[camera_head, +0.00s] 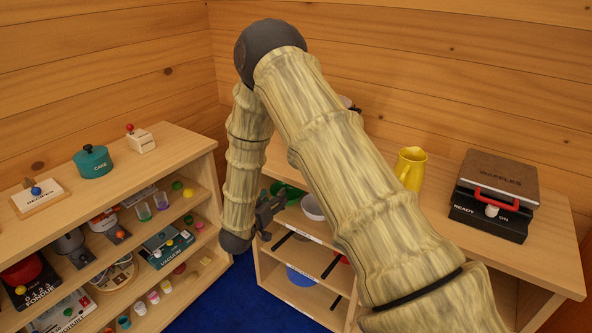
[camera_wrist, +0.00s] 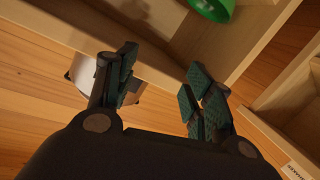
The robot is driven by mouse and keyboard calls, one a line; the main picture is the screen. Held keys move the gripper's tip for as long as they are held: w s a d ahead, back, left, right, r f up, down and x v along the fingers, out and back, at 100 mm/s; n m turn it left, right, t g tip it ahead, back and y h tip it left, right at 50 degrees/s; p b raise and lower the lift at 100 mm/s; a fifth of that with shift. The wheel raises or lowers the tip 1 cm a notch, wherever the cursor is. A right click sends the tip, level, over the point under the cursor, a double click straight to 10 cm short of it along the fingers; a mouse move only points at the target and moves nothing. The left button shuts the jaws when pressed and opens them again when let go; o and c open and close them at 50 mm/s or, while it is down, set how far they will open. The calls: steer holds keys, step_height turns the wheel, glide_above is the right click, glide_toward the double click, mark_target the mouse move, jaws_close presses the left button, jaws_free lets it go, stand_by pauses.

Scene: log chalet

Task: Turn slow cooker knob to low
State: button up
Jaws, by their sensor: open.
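I cannot make out the slow cooker or its knob for sure in either view. A pale, dark-edged thing (camera_head: 347,102) peeks out behind my arm on the right counter; most of it is hidden, and I cannot tell what it is. My gripper (camera_head: 268,212) hangs low at the left end of the right shelf unit, by its upper shelf. In the wrist view my gripper (camera_wrist: 162,88) is open, with nothing between its fingers. A white thing (camera_wrist: 88,76) shows partly behind the left finger, and wooden boards lie beyond.
The right counter holds a yellow jug (camera_head: 410,168) and a waffle maker (camera_head: 497,190). Green bowls (camera_head: 288,191) and a white bowl (camera_head: 312,208) sit on the shelf beside my gripper. The left unit (camera_head: 178,142) carries a teal pot (camera_head: 92,161) and several small appliances. Blue floor lies between.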

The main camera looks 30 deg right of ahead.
step_height(320, 180, up, 8)
steer(key=w+d+m+g+h+b, duration=0.1)
steer(key=w+d+m+g+h, duration=0.1)
steer(key=d+m+g+h, duration=0.15)
steer(key=shift+t, duration=0.25)
steer(key=p+x, duration=0.2)
steer(key=x, duration=0.8)
steer(key=c, duration=1)
